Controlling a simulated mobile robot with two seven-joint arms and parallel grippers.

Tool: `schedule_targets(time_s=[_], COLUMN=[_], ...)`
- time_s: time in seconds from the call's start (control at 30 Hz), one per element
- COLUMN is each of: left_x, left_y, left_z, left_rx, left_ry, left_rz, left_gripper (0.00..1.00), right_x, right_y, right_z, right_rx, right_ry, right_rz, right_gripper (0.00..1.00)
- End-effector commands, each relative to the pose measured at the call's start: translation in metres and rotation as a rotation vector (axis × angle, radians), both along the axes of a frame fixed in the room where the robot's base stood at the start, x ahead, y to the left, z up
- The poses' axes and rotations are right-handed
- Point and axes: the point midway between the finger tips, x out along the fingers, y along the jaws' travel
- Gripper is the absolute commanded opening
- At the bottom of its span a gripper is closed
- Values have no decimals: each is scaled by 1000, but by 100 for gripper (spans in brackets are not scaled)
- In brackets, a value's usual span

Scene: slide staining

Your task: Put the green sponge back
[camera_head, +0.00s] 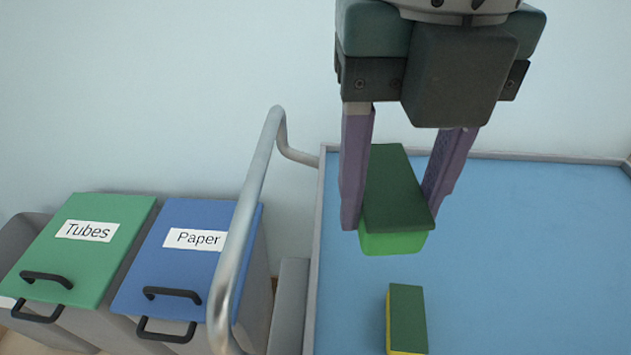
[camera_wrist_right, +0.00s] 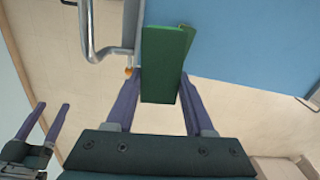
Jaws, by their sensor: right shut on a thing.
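The green sponge (camera_head: 393,243), bright green below with a dark green top, is between the two purple fingers of my right gripper (camera_head: 398,205). The gripper is shut on it and holds it above the blue tray surface (camera_head: 530,240). In the right wrist view the sponge (camera_wrist_right: 166,65) hangs between the fingers, over the edge of the blue surface. My left gripper (camera_wrist_right: 44,125) shows at the lower left of the right wrist view, with its fingers apart and nothing between them. It is not in the head view.
A yellow sponge with a dark green top (camera_head: 407,318) lies on the blue surface near the held one. A metal rail (camera_head: 245,220) rises at the surface's left side. Beyond it stand a green-lidded Tubes bin (camera_head: 85,250) and a blue-lidded Paper bin (camera_head: 190,260). The surface's right side is clear.

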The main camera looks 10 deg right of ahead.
Motion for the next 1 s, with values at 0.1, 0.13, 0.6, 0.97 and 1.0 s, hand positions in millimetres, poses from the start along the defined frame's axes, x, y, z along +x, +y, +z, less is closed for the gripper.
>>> schedule_targets(time_s=[0.1, 0.13, 0.6, 0.97, 1.0], left_x=[0, 0, 0, 0, 0], left_y=[-1, -1, 0, 2, 2], left_z=[-6, -7, -27, -41, -41], left_rx=[-4, -4, -2, 7, 7], left_ry=[0, 0, 0, 0, 0], left_rz=[2, 3, 2, -4, -4], left_gripper=[66, 66, 66, 66, 66], right_x=[-4, -5, -8, -7, -7], right_y=[4, 5, 6, 7, 7], right_z=[-12, -14, -112, -178, -181], right_rx=[3, 4, 3, 5, 6], right_ry=[4, 5, 11, 6, 4], right_rz=[164, 194, 281, 282, 282], right_gripper=[9, 9, 9, 9, 9])
